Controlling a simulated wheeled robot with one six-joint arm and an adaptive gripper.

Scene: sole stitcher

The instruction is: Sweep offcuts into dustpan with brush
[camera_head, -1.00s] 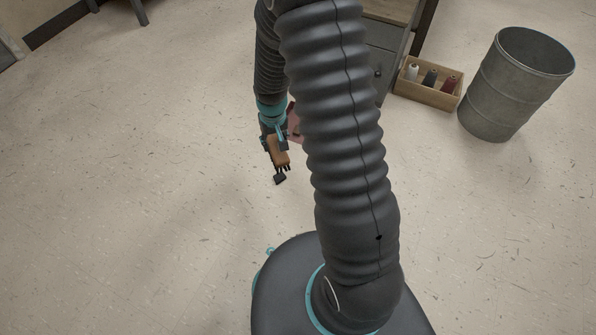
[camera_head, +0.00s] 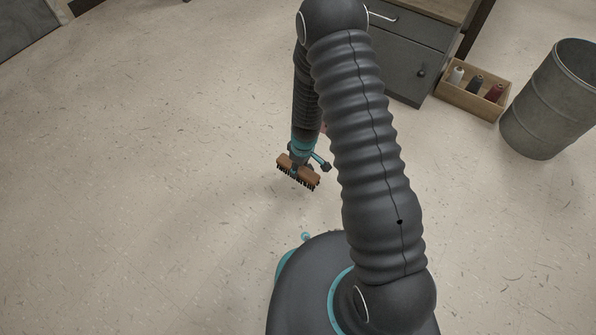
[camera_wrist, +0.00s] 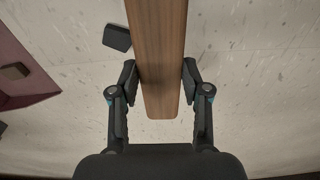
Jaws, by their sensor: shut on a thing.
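My gripper (camera_wrist: 160,78) is shut on the brush (camera_wrist: 158,40), one finger on each side of its wooden body. In the head view the brush (camera_head: 297,170) is low over the floor with its dark bristles downward. I cannot tell whether they touch the floor. In the wrist view a dark flat offcut (camera_wrist: 117,38) lies on the floor just left of the brush. A dark red dustpan (camera_wrist: 45,86) is at the left edge, with a dark piece (camera_wrist: 14,71) on it. In the head view the arm hides nearly all of the dustpan.
A grey cabinet (camera_head: 405,62) stands at the back. Beside it are a wooden box (camera_head: 452,92) of thread spools and a metal bin (camera_head: 548,110) at the right. The floor to the left is open.

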